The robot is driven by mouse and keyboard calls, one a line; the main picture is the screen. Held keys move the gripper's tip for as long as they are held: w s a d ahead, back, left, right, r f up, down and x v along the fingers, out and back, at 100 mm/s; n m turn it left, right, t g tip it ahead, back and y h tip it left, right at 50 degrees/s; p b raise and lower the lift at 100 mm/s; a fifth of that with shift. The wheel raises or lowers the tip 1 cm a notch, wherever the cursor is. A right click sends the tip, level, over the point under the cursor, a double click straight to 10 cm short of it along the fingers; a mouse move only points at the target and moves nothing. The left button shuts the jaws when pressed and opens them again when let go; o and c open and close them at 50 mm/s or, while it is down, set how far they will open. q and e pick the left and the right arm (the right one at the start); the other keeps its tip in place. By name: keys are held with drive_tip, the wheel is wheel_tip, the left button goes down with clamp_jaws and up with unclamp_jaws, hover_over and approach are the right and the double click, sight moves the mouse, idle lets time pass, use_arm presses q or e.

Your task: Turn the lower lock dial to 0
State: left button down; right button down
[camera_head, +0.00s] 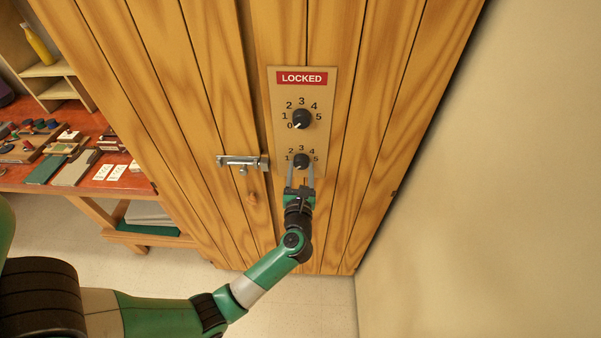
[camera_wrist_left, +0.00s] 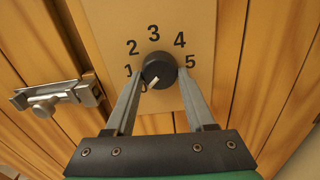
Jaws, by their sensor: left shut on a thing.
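The lower lock dial (camera_head: 301,161) is a round black knob with a white pointer mark, on a tan plate on the wooden door. It also shows in the left wrist view (camera_wrist_left: 161,67), with numbers 0 to 5 around it. Its white mark points down and left, near the 0, which is partly covered by a finger. My left gripper (camera_head: 300,168) comes from below, shut on the lower dial with one finger on each side. The upper dial (camera_head: 301,119) points to its 0. A red LOCKED sign (camera_head: 302,78) is above. My right gripper is not in view.
A metal slide bolt (camera_head: 242,161) sticks out of the door left of the lower dial. A red-topped table (camera_head: 40,175) with trays, cards and small items stands at the left. A plain wall (camera_head: 480,200) is at the right.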

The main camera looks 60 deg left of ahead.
use_arm(q)
drive_tip(key=shift+n, duration=0.5)
drive_tip(key=shift+c, duration=1.3)
unclamp_jaws()
drive_tip(key=shift+d, duration=0.1)
drive_tip(key=v, duration=1.1)
drive_tip(key=shift+d, duration=0.2)
drive_tip(key=shift+s, duration=0.15)
